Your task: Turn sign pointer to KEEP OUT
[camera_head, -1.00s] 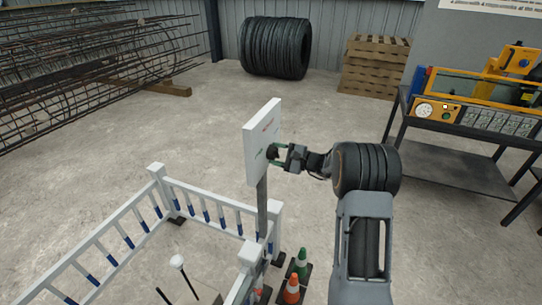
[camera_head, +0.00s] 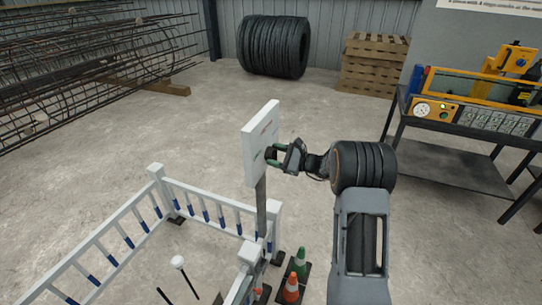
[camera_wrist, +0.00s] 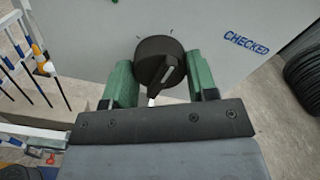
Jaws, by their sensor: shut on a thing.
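The white sign board (camera_head: 258,145) stands on a grey post, with small faint lettering on its face in the head view. In the wrist view the board (camera_wrist: 100,30) bears the blue word CHECKED to the right of a round black knob (camera_wrist: 158,58). A white tip shows at the knob's lower edge, towards my gripper's palm. My gripper (camera_wrist: 161,78) has its green fingers on both sides of the knob and is shut on it. In the head view my gripper (camera_head: 274,155) reaches the board from the right and looks tilted. KEEP OUT is not readable in either view.
White barriers with blue stripes (camera_head: 210,208) stand left of and below the sign. Traffic cones (camera_head: 291,289) stand by its post. A workbench (camera_head: 455,172) is at right, with pallets (camera_head: 375,65) and tyres (camera_head: 273,47) behind. Open floor lies between.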

